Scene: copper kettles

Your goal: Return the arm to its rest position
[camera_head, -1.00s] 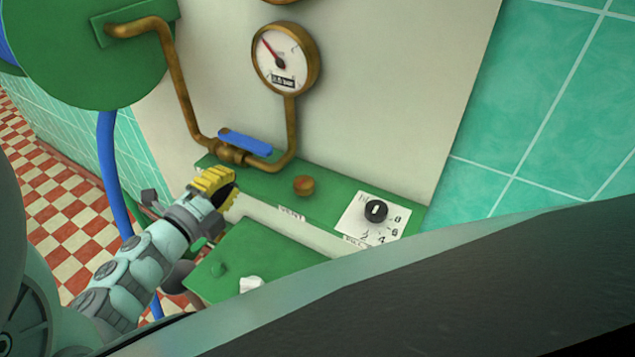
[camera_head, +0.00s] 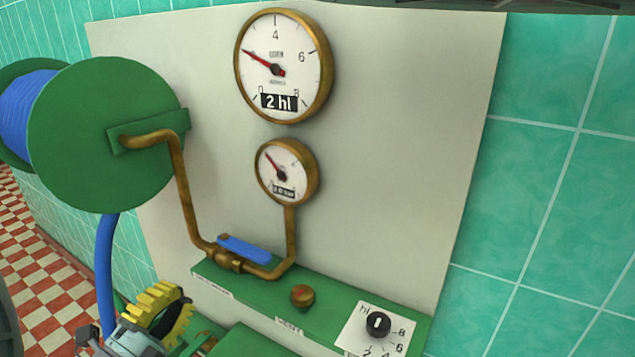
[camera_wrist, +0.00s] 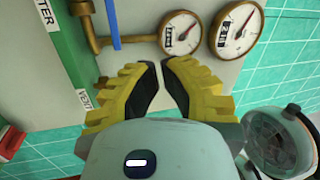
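My gripper (camera_head: 178,318) shows at the bottom left of the head view, in front of the green ledge and the blue hose. Its yellow ribbed fingers have dark inner pads. In the wrist view my gripper (camera_wrist: 161,62) has its two fingertips close together with a narrow gap between them. Nothing is held in the gap. Most of my arm is out of the head view.
A cream panel carries a large gauge (camera_head: 284,65), a small gauge (camera_head: 287,172), a brown pipe (camera_head: 185,195) and a blue valve lever (camera_head: 245,249). The green ledge (camera_head: 265,293) bears a brown knob (camera_head: 302,296) and a black dial (camera_head: 378,324). A green hose reel (camera_head: 85,135) is left.

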